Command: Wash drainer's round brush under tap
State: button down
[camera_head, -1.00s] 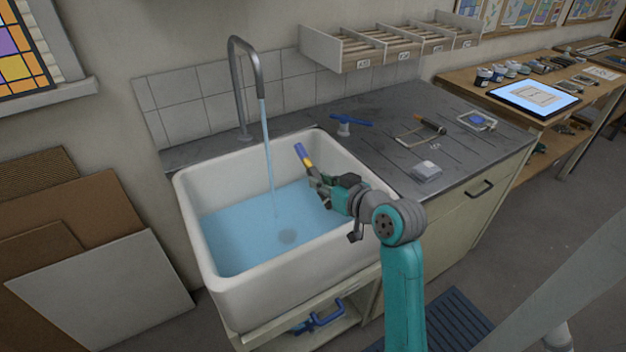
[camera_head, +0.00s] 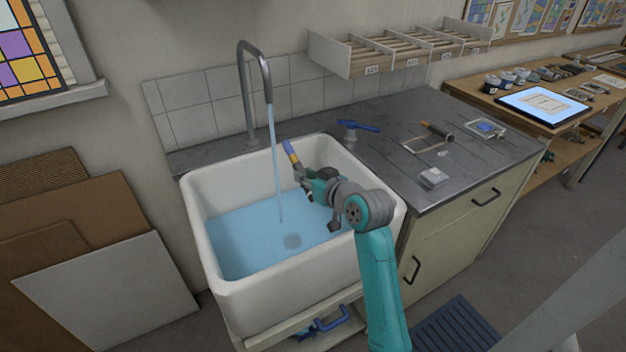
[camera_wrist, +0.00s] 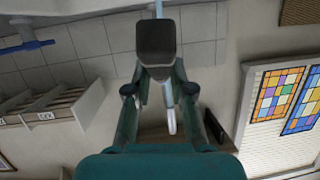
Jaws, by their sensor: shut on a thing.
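My gripper (camera_head: 299,176) is shut on the round brush (camera_head: 291,151), whose blue and yellow part sticks up and leans left above the sink (camera_head: 232,289). Its lower end is hidden or too small to make out. The tap (camera_head: 267,88) is a grey gooseneck, and a thin stream of water (camera_head: 276,170) falls from it into the sink. The brush is just right of the stream in the head view; I cannot tell whether they touch.
A blue-handled valve (camera_head: 358,127) stands on the grey counter (camera_head: 390,165) right of the sink. A small pale block (camera_head: 433,178) and several tools lie farther right. A slotted rack (camera_head: 395,50) hangs on the wall. Boards (camera_head: 110,290) lean at the left.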

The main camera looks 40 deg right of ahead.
aim_at(295, 170)
jog(key=a+x, duration=0.1)
jog(key=x, duration=0.5)
jog(key=shift+r, duration=0.3)
jog(key=shift+w+d, duration=0.15)
jog(key=shift+d, duration=0.2)
dwell(0.3)
jog(key=shift+d, duration=0.4)
jog(key=shift+a, duration=0.15)
jog(key=shift+a, duration=0.45)
jog(key=shift+d, duration=0.1)
jog(key=shift+d, duration=0.5)
